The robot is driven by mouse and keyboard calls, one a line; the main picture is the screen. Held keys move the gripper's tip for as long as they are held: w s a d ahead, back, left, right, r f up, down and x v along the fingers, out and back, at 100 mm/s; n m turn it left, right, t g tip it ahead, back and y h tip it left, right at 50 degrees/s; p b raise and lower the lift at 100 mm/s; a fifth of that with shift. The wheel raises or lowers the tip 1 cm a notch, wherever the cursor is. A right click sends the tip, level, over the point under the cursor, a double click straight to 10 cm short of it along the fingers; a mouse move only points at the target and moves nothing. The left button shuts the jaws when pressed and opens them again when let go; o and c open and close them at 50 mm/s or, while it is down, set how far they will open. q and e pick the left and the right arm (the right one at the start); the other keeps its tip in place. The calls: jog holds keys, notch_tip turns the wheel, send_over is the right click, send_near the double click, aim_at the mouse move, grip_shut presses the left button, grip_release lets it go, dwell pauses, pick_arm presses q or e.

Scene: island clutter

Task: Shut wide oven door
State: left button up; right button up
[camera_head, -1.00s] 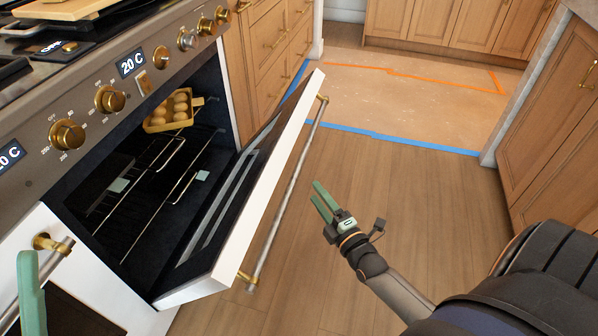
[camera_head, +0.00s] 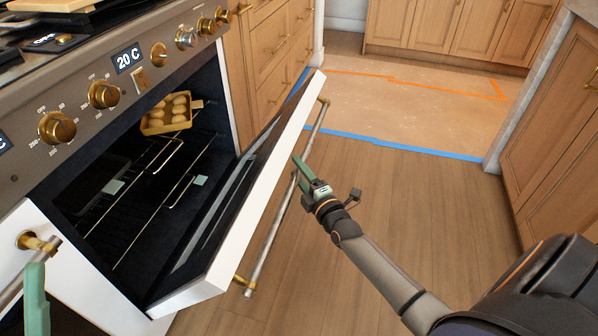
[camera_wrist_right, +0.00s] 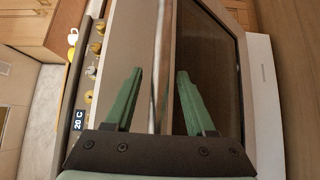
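The wide oven door (camera_head: 262,185) stands partly open, with a white edge and dark glass inside. It hangs from the wide oven, whose dark cavity (camera_head: 100,235) shows. A long metal handle (camera_head: 273,225) with brass mounts runs along its outer face. My right gripper (camera_head: 298,170) is at the upper half of this handle. In the right wrist view its two green fingers (camera_wrist_right: 157,98) are apart, with the handle bar (camera_wrist_right: 159,50) lined up between them; contact cannot be told. My left gripper (camera_head: 35,300) shows only in part at the lower left, beside another door's handle.
A tray of egg-like items (camera_head: 166,114) sits on an upper oven rack. Brass knobs (camera_head: 103,94) line the front panel. Wooden drawers (camera_head: 275,55) stand beyond the oven. The wooden floor (camera_head: 420,210) right of the door is clear; cabinets (camera_head: 560,140) stand at the right.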

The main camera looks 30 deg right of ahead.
grip_shut()
dwell(1.2)
